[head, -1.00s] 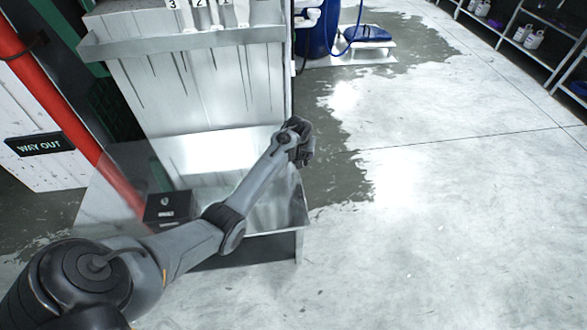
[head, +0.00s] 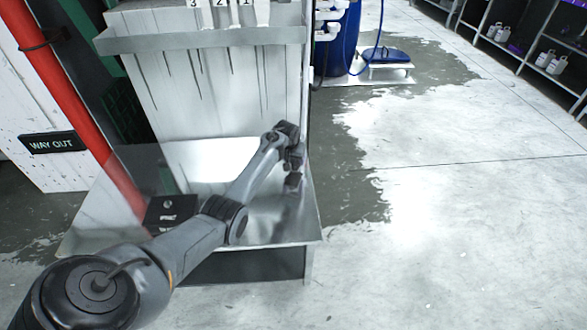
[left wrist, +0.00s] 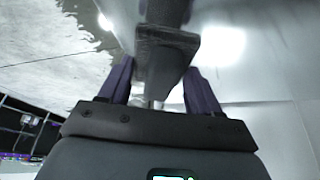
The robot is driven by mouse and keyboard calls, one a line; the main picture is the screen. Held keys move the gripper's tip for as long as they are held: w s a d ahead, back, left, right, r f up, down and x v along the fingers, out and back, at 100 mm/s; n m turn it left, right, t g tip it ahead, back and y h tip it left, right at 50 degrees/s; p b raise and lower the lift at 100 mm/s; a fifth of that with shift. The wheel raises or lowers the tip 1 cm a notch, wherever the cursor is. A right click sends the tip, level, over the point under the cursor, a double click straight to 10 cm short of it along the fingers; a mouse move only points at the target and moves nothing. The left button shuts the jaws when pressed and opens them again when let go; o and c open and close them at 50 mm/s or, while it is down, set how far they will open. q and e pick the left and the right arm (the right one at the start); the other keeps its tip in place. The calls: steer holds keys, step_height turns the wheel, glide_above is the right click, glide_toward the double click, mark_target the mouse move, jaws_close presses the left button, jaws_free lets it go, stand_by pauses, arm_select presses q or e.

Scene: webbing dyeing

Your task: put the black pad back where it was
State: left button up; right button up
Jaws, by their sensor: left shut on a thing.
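My left gripper (head: 293,163) is above the right part of the metal bench and shut on a dark block-like thing, which I take to be the black pad (head: 293,181). In the head view the pad shows as a small dark piece below the fingers. In the left wrist view the pad (left wrist: 165,45) sits between the two fingers of the left gripper (left wrist: 160,85), and the fingers hide part of it. I cannot tell whether the pad touches the bench. My right gripper is not in view.
The metal bench (head: 262,229) has a tall stained metal back panel (head: 215,95). A black box (head: 160,213) with white marks stands on its left part, by a red pipe (head: 75,110). Blue equipment (head: 342,40) stands behind. Open wet floor lies right.

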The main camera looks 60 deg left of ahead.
mark_target(294, 165)
arm_select(q)
steer(key=shift+f+b, duration=1.55)
steer(key=shift+f, duration=0.45)
steer(key=shift+r, duration=0.1)
steer(key=o, duration=0.6)
steer(key=shift+c, duration=0.2)
steer(key=o, duration=0.5)
steer(key=shift+f, duration=0.2)
steer(key=shift+c, duration=0.2)
steer(key=shift+r, duration=0.15)
